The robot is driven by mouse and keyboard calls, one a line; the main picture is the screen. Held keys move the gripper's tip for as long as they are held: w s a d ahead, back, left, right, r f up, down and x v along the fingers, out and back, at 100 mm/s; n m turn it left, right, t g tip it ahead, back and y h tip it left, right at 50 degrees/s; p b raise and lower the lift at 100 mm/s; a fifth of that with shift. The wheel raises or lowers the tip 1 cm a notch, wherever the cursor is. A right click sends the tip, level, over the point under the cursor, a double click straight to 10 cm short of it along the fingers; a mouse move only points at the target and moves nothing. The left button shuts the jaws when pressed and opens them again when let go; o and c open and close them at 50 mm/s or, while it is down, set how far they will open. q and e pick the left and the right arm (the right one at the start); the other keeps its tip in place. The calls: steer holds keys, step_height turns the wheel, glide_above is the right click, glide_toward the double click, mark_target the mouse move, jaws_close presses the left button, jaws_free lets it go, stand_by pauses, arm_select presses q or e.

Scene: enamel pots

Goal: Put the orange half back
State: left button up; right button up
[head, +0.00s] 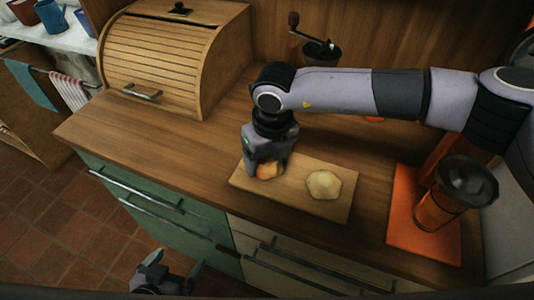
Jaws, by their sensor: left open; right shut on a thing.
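The orange half (269,172) is between the fingers of my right gripper (265,174), at the left part of a wooden cutting board (296,192). My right gripper is shut on it and points down. The fingers hide part of the orange half, and I cannot tell whether it touches the board. My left gripper (174,265) is open and empty, low in front of the counter at the bottom of the view.
A pale, round cut piece (323,184) lies on the board's right part. A roll-top bread box (175,62) and a grinder (318,50) stand behind. A dark-topped jar-like device (452,195) stands on an orange mat (407,225) at right. The counter's left front is clear.

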mark_target(271, 162)
steer(key=shift+s+f+b, duration=0.1)
steer(key=shift+f+b, duration=0.35)
steer(key=shift+b, duration=0.2)
steer(key=o, duration=1)
steer(key=shift+o, duration=0.2)
steer(key=shift+d+f, duration=0.1)
steer(key=shift+d, duration=0.05)
steer(key=shift+r+p, duration=0.3)
steer(key=shift+p, duration=0.1)
step_height(271, 162, up, 13)
steer(key=s+b, duration=0.1)
steer(key=shift+d+f, duration=0.2)
steer(key=shift+d, duration=0.1)
